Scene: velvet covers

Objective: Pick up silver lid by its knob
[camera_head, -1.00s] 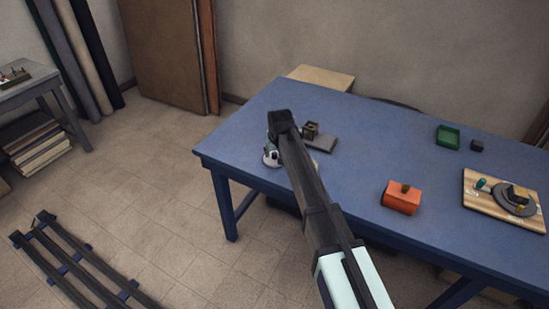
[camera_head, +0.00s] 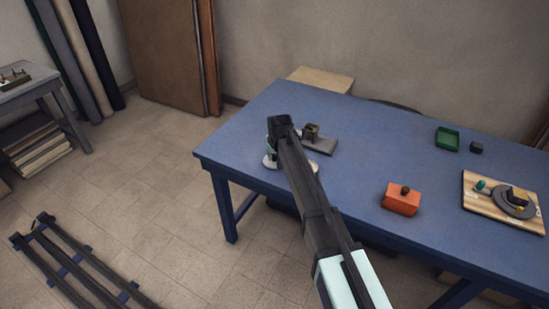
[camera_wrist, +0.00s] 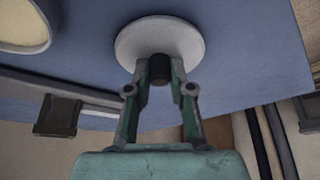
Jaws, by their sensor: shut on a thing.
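The silver lid (camera_wrist: 160,40) is a pale round disc with a dark knob (camera_wrist: 159,68), seen in the wrist view over the blue table (camera_wrist: 235,70). My gripper (camera_wrist: 160,74) has its two green-and-grey fingers closed on the knob, one on each side. In the head view, the lid (camera_head: 269,162) shows as a small pale disc near the table's left front edge, below my gripper (camera_head: 271,146). My arm hides part of that area. I cannot tell whether the lid touches the table.
A round cream-topped thing (camera_wrist: 22,24) is beside the lid. A grey slab (camera_head: 320,145) with a small dark block (camera_head: 311,131) lies close behind my gripper. An orange box (camera_head: 402,199), a green tray (camera_head: 447,138) and a loaded wooden board (camera_head: 477,198) stand farther right. The table middle is clear.

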